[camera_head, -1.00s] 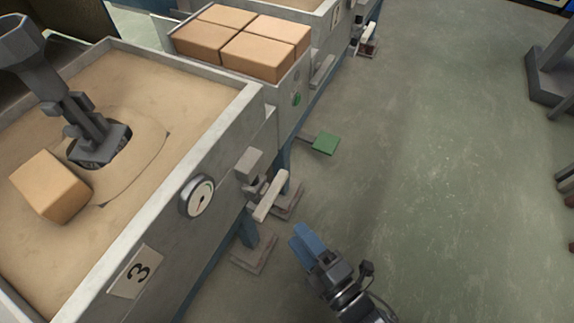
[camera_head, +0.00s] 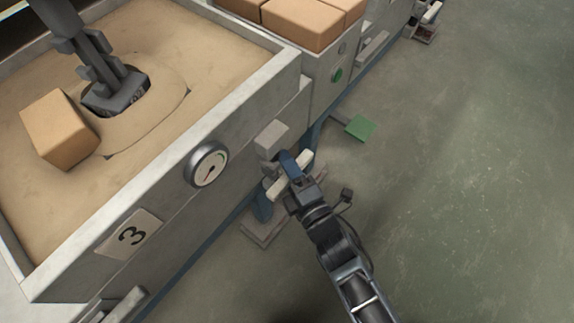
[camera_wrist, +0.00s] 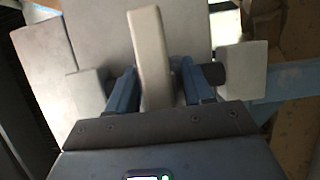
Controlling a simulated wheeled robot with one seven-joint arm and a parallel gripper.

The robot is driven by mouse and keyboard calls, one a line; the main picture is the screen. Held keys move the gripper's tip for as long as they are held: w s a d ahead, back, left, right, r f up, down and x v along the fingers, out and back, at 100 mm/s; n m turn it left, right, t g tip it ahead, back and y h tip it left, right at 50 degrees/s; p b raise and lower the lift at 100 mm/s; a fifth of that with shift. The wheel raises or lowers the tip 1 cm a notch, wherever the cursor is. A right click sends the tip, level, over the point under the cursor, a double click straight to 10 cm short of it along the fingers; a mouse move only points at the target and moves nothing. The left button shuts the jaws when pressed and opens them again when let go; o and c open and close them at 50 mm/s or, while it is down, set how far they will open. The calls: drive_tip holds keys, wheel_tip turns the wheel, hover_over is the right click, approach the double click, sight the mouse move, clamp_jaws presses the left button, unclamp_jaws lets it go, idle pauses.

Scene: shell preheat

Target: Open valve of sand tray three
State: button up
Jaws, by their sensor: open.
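Sand tray three (camera_head: 228,107) is a grey metal box of sand with a "3" plate (camera_head: 131,234) and a round gauge (camera_head: 207,166) on its side. Its valve has a pale lever handle (camera_head: 275,190) beside the gauge, below a grey block. My gripper (camera_head: 289,171) is at the handle. In the wrist view the pale handle (camera_wrist: 150,58) stands between the two blue fingers of my gripper (camera_wrist: 158,88). The fingers are open on either side of it, and I cannot tell whether either touches it. My gripper partly hides the valve in the head view.
A tan block (camera_head: 58,130) and a dark metal tool (camera_head: 110,90) are in the sand. Behind stands another container with tan blocks (camera_head: 305,22) and a green button (camera_head: 337,75). A green pedal (camera_head: 360,128) sits low beside it. The floor to the right is clear.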

clamp_jaws()
idle(0.5)
